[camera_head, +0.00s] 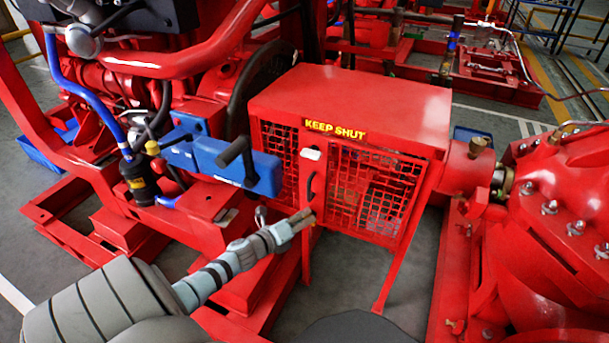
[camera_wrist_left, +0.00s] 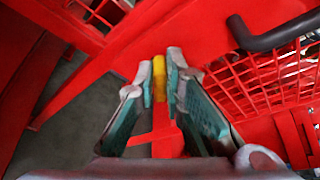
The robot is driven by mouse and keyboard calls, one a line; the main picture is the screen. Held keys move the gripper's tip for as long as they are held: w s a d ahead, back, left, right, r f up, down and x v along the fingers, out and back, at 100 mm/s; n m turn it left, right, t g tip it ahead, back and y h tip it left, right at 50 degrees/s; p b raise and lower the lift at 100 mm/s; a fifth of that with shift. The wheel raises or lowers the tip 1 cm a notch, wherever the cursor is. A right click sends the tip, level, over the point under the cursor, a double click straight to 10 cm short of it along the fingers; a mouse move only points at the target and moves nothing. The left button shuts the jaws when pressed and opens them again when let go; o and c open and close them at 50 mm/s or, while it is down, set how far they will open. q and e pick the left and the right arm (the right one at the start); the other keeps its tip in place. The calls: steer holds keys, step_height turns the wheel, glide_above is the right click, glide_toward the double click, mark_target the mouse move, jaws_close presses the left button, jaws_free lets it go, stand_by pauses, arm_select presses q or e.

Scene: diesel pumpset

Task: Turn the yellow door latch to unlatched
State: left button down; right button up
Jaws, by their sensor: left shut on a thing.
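The yellow latch (camera_wrist_left: 159,78) shows in the left wrist view as a short upright yellow piece between my fingertips. My left gripper (camera_wrist_left: 160,74) is shut on it, one finger on each side. In the head view my left gripper (camera_head: 303,219) reaches in from the lower left to the guard's lower front, and it mostly hides the latch. The red mesh door (camera_head: 372,192) is on the front of a red guard box under a yellow "KEEP SHUT" label (camera_head: 335,130). It looks closed. My right gripper is not in view.
A black door handle (camera_head: 310,187) stands just above my left gripper; it also shows in the left wrist view (camera_wrist_left: 280,33). A blue box with a black lever (camera_head: 235,163) is to the left. A large red pump (camera_head: 560,220) is at the right.

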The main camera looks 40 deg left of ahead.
arm_select(q)
steer(key=shift+a+f+n+t+h+b, duration=0.1)
steer(key=shift+f+n+t+h+b, duration=0.1)
steer(key=shift+n+b, duration=0.3)
steer(key=shift+a+f+n+t+h+b, duration=0.1)
steer(key=shift+n+t+h+b, duration=0.1)
steer(key=shift+n+b, duration=0.3)
steer(key=shift+f+n+t+h, duration=0.2)
steer(key=shift+n+t, duration=0.25)
steer(key=shift+n, duration=0.65)
steer(key=shift+f+n+t+h, duration=0.15)
steer(key=shift+n+t, duration=0.3)
steer(key=shift+n, duration=0.65)
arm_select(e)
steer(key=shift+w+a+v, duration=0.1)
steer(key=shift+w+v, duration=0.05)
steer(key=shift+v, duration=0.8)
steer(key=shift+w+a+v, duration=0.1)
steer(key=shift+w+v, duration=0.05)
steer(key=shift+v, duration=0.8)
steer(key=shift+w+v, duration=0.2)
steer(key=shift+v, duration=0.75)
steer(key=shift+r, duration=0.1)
arm_select(q)
steer(key=c, duration=1.7)
jaws_free()
steer(key=shift+s, duration=0.1)
